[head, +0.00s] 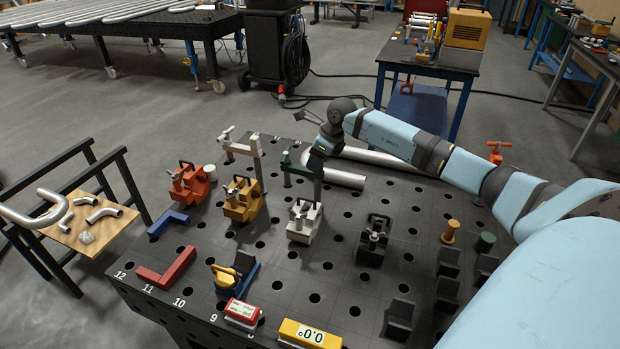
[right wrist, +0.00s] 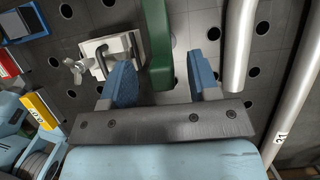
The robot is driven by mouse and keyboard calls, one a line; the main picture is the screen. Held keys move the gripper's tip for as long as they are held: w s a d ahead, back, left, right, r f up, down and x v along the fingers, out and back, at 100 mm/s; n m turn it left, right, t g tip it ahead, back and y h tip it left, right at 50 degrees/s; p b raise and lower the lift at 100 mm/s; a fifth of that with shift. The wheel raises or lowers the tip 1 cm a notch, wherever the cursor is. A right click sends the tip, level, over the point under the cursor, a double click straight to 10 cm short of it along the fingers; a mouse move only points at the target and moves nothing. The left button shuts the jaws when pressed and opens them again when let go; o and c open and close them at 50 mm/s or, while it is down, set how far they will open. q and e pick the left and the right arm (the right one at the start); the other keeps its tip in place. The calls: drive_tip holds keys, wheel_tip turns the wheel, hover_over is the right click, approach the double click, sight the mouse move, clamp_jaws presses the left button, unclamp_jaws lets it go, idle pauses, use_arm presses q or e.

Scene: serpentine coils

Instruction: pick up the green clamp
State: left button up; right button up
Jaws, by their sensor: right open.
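The green clamp (head: 301,171) stands on the dark perforated table, in its back middle part. In the right wrist view its green bar (right wrist: 157,45) runs down from the top edge into the space between my fingers. My right gripper (head: 318,158) is over the clamp in the head view, covering part of it. In the right wrist view the right gripper (right wrist: 161,82) is open, with one blue-padded finger on each side of the bar. A gap shows between the bar and each pad. The clamp's lower part is hard to make out. My left gripper is not in view.
A white-grey clamp block (head: 304,220) stands close in front, and a yellow one (head: 242,199) to the left. Silver tubes (head: 340,177) lie right beside the gripper. A black block (head: 374,240) stands further right. Bare table shows around (head: 310,275).

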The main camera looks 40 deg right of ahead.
drive_tip(key=shift+w+a+f, duration=0.1)
drive_tip(key=shift+w+f, duration=0.25)
drive_tip(key=shift+f, duration=0.3)
clamp_jaws()
drive_tip(key=shift+r, duration=0.15)
drive_tip(key=shift+r, duration=0.15)
